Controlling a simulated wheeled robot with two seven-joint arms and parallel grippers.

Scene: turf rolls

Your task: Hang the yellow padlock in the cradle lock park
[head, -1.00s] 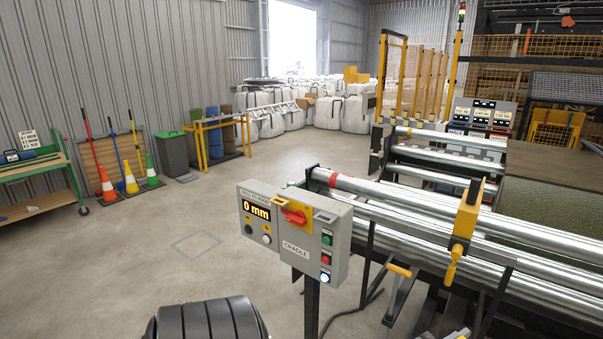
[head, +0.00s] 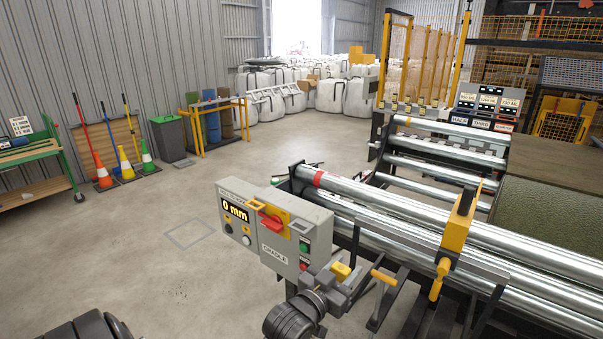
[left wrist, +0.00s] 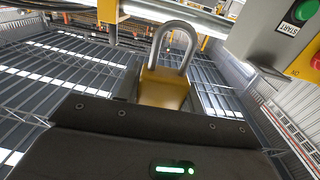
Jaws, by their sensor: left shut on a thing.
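The yellow padlock (head: 341,271) is in the jaws of my left gripper (head: 333,281), just right of the lower right corner of the grey cradle control box (head: 285,258). In the left wrist view, the padlock (left wrist: 163,90) has its brass-yellow body between the fingers and its steel shackle pointing up, away from the gripper. The box carries a red rotary handle (head: 270,223) on a yellow plate, with small yellow and grey fittings at its upper edge. I cannot tell which fitting is the lock park. My right gripper is not in view.
Steel cradle rollers (head: 400,215) run right of the box. A yellow-handled lever (head: 384,277) and a yellow upright unit with a crank (head: 457,225) stand close right of my left gripper. The floor left of the box is open.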

